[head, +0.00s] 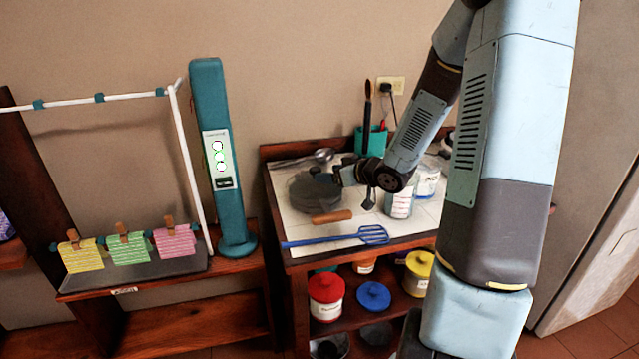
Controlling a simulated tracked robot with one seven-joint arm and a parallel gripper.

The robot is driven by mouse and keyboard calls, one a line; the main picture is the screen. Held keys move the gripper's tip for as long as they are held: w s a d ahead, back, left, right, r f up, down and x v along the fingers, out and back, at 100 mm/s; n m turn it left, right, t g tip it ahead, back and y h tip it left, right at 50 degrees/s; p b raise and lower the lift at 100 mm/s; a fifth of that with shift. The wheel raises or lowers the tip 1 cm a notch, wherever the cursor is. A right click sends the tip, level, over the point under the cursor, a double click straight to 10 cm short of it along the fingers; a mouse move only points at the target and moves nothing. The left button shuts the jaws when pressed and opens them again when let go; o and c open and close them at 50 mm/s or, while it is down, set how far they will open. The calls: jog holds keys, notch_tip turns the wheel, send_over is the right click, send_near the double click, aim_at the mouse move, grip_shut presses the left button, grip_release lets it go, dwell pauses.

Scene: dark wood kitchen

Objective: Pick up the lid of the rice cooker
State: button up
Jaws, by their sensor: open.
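A dark grey round vessel or lid (314,195) sits on the white-topped counter, left of my arm. A small dark knob-like shape shows at its upper edge; I cannot tell for sure whether this is the rice cooker lid. A wooden handle (332,217) shows at its front edge. My gripper (352,186) is open, just right of the round thing and above the counter. It appears to hold nothing. Whether a finger touches the round thing cannot be told from this angle.
A blue slotted spatula (345,237) lies along the counter's front. Labelled jars (400,203) stand to the right, and a teal utensil holder (372,140) and ladle (322,156) are behind. Red (326,297) and yellow (418,270) pots and a blue lid (373,296) sit below.

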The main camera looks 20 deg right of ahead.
aim_at(320, 171)
jog(key=x, duration=0.5)
jog(key=shift+w+r, duration=0.1)
jog(key=shift+r, duration=0.1)
grip_shut()
dwell(0.5)
